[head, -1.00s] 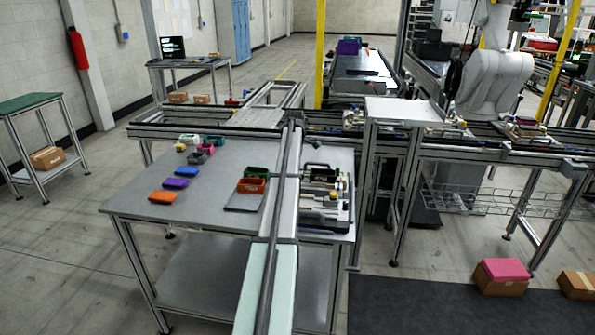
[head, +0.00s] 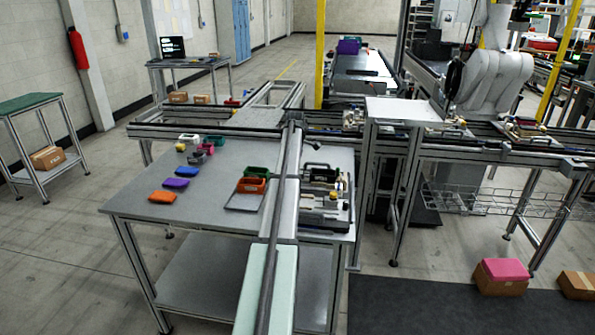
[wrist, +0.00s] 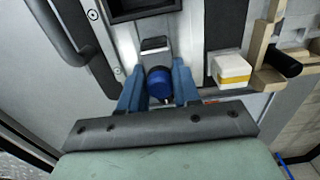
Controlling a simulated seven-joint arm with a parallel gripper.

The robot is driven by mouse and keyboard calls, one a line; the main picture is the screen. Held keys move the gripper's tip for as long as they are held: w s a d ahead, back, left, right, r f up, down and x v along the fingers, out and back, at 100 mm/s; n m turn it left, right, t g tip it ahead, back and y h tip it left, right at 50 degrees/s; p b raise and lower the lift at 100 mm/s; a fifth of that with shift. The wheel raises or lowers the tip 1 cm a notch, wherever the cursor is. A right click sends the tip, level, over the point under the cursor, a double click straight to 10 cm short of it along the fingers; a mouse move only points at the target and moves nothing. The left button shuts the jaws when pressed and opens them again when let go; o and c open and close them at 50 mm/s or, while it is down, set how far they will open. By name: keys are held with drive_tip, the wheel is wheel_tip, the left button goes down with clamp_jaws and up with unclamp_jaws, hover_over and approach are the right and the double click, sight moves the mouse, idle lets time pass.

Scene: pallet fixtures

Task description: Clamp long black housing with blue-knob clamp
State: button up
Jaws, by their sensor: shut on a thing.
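The blue knob (wrist: 159,83) of the clamp sits between the two blue fingers of my gripper (wrist: 158,90) in the wrist view. The fingers are shut on it from both sides. A metal clamp part (wrist: 154,47) lies just beyond the knob. A black rectangular housing (wrist: 142,8) shows in part at the top edge, beyond the clamp; the rest of it is out of frame. In the head view the pallet fixture (head: 338,215) stands at the right end of the grey table, and my arm hides part of it and my gripper.
A white block with a yellow band (wrist: 231,70) and a beige clamp with a black handle (wrist: 283,62) stand right of the knob. A black curved handle (wrist: 68,42) is at left. Coloured parts, such as an orange one (head: 162,197), lie on the table (head: 205,226).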

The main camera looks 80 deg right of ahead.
sight(302, 172)
drive_tip(key=shift+s, duration=1.25)
drive_tip(key=o, duration=0.8)
drive_tip(key=shift+r, duration=0.15)
drive_tip(key=shift+r, duration=3.85)
